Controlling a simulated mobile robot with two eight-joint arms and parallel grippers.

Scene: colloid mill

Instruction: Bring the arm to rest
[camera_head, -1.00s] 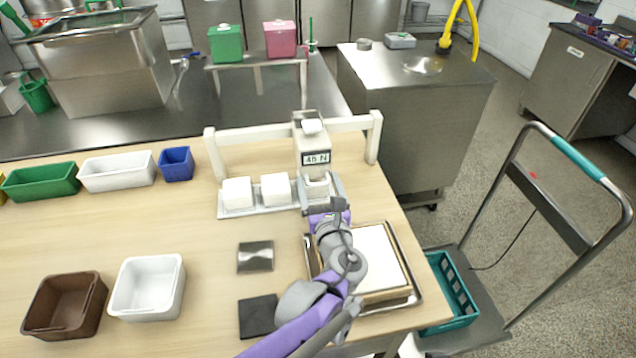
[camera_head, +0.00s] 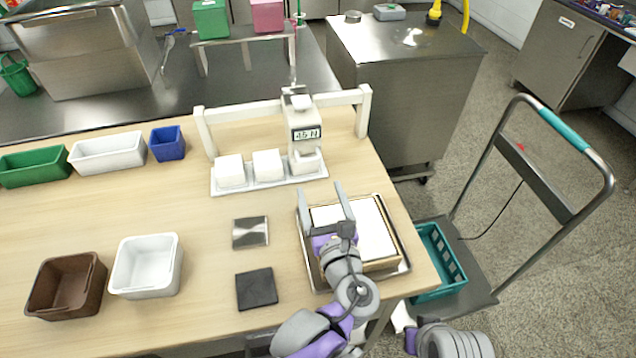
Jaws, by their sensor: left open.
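My left gripper (camera_head: 320,190) is open and empty, its two grey fingers pointing away from me. It is over the left part of the metal tray (camera_head: 404,268) that holds a framed white slab (camera_head: 372,228). The fingers are apart from the white testing stand (camera_head: 303,136), whose small display shows a force reading in N. Three white blocks (camera_head: 230,171) stand in a row on the stand's pale plate, the right one under the stand's head. My left arm hides part of the tray. My right gripper is out of view.
A white bin (camera_head: 146,266) and a brown bin (camera_head: 66,287) stand at the left; green, white and blue bins (camera_head: 167,143) stand behind. A cart with a teal crate (camera_head: 440,262) is at the right.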

